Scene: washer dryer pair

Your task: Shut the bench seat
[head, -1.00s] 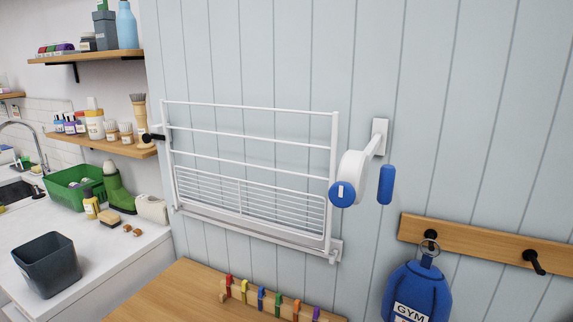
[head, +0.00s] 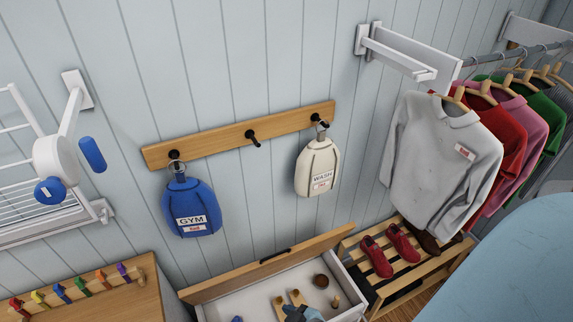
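The bench seat is at the bottom middle of the head view. Its wooden lid (head: 228,281) stands raised at the back against the wall, with a dark handle on its upper edge. The white box (head: 250,299) under it is open from above. The front of the bench is out of frame. Neither of my grippers is in view.
A slatted rack (head: 415,266) with red shoes stands right of the bench. A wooden table (head: 95,305) with coloured pegs is on the left. Blue (head: 190,205) and white (head: 318,168) bags hang above. A pale blue surface (head: 510,265) fills the lower right.

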